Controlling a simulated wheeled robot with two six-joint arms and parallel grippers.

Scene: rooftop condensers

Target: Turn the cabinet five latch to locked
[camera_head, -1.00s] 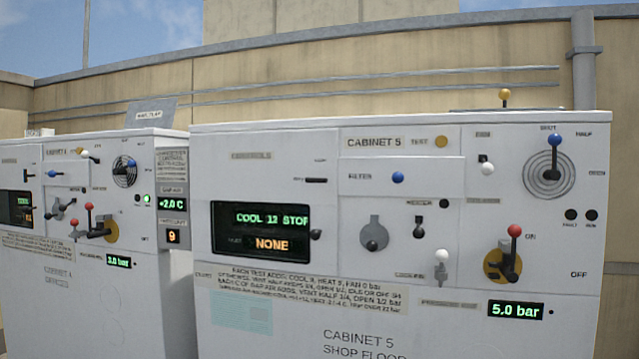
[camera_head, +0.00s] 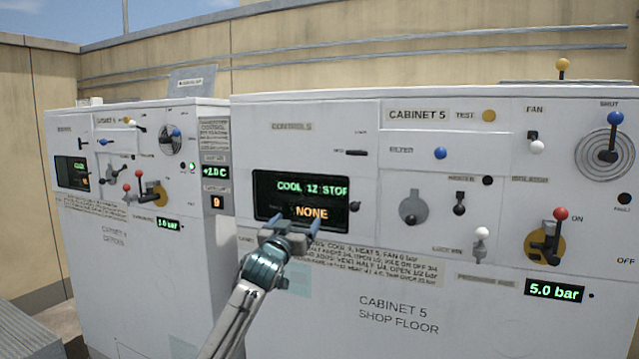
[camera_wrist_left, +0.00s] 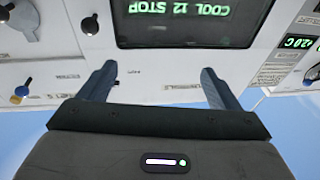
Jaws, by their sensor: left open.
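Cabinet five (camera_head: 330,290) is the white cabinet at right in the head view. On its front is a grey round turn-knob on a grey plate with a tab on top (camera_head: 413,207), which looks like the latch; I cannot read its label. The grey knob also shows at the top left of the wrist view (camera_wrist_left: 18,18). My left gripper (camera_head: 290,225) is open and empty, in front of the lower display edge, to the left of the knob and apart from it. Its two fingers also show in the wrist view (camera_wrist_left: 158,80). My right gripper is not in view.
Near the knob are a small black knob (camera_head: 355,206), a black toggle (camera_head: 459,203), a white-knobbed lever (camera_head: 481,240) and a red-knobbed lever on a yellow disc (camera_head: 546,240). A blue button (camera_head: 440,153) sits above. A similar cabinet (camera_head: 130,255) stands at left.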

